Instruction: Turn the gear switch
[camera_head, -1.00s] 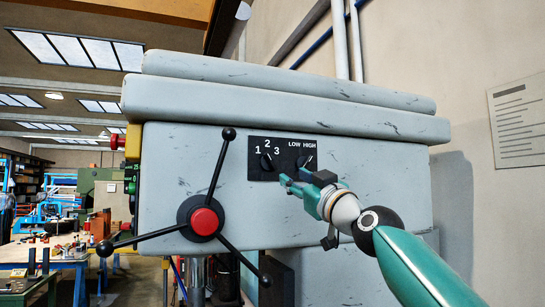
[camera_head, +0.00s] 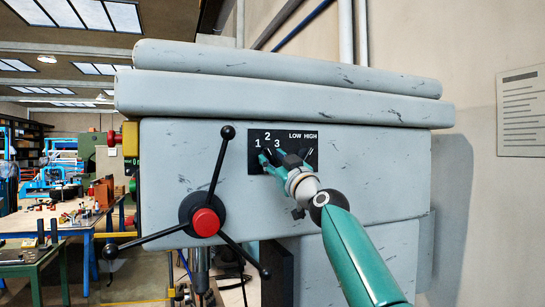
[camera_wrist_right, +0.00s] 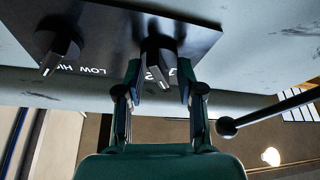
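The gear switch (camera_wrist_right: 158,52) is a dark knob on a black panel (camera_head: 306,137), under the numbers 1, 2 and 3. My right gripper (camera_head: 270,157) is at this knob, reaching in from the lower right. In the right wrist view my right gripper (camera_wrist_right: 160,70) is open, with one finger on each side of the knob's grip. Narrow gaps seem to remain beside the knob; contact is hard to tell. In the head view the fingers partly cover the knob, so its pointing is unclear. My left gripper is not in view.
A second knob (camera_wrist_right: 60,48), marked LOW HIGH, sits on the same panel beside the gear switch. A three-armed handle with a red hub (camera_head: 205,222) stands out from the grey machine (camera_head: 370,190) at the left. Workbenches stand farther back left.

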